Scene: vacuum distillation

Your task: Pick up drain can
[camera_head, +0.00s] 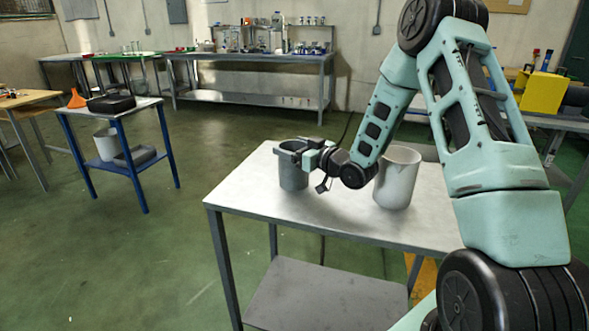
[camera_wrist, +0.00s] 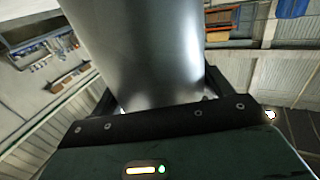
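A dark grey can (camera_head: 293,176) stands upright on the metal-topped table (camera_head: 335,215), near its back left. It looks like the drain can. My gripper (camera_head: 297,149) is at the can's upper part, reaching in from the right. In the wrist view, the can's smooth grey wall (camera_wrist: 145,45) fills the middle, with a finger of my gripper (camera_wrist: 160,98) close along each side. I cannot tell whether the fingers press on it.
The table's front left is clear, and a lower shelf (camera_head: 325,295) lies beneath. A blue cart (camera_head: 125,155) at left holds a black case (camera_head: 111,103), an orange funnel (camera_head: 76,99) and a white bucket (camera_head: 107,145). Open floor separates it from the table.

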